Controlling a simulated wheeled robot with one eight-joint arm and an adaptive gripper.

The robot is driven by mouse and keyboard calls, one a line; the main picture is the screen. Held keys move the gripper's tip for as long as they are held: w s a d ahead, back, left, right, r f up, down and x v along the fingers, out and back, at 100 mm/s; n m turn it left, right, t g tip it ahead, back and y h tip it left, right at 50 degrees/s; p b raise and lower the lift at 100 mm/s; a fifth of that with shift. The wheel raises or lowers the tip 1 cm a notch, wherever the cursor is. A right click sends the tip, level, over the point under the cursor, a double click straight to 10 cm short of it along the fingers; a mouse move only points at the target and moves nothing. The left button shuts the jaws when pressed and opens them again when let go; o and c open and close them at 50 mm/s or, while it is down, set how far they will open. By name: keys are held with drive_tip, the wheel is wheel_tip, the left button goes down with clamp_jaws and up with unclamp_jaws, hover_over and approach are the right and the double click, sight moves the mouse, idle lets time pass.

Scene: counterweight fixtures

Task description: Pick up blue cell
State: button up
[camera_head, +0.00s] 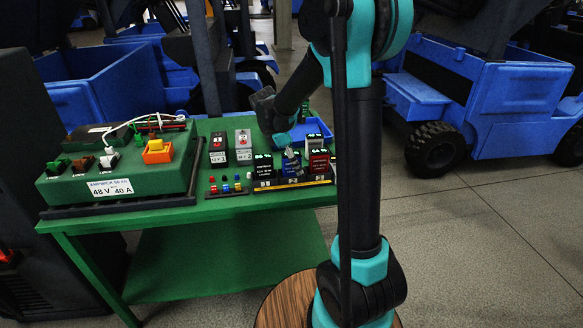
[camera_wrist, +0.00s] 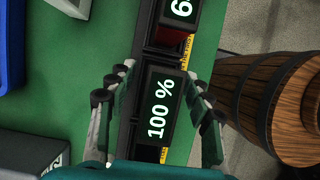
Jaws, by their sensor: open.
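The blue cell (camera_head: 291,168) stands in a row on the green table in the head view, between a black cell (camera_head: 263,170) and a red cell (camera_head: 319,162). My gripper (camera_head: 289,152) is at the top of the blue cell, partly hiding it. In the wrist view my gripper (camera_wrist: 160,97) is open, with one finger on each side of a dark cell top marked "100 %" (camera_wrist: 160,110). This appears to be the blue cell, though its blue side does not show there. I cannot tell whether the fingers touch it. The red cell (camera_wrist: 172,35) is just beyond.
The row sits in a dark rack with a yellow strip (camera_head: 310,183). A blue tray (camera_head: 322,128) is behind it. Grey boxes (camera_head: 243,147) and a green charger (camera_head: 120,178) stand to the left. A wooden barrel (camera_wrist: 285,95) is beside the table.

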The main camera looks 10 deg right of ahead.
clamp_jaws()
idle(0.3)
drive_tip(key=shift+r, duration=0.1)
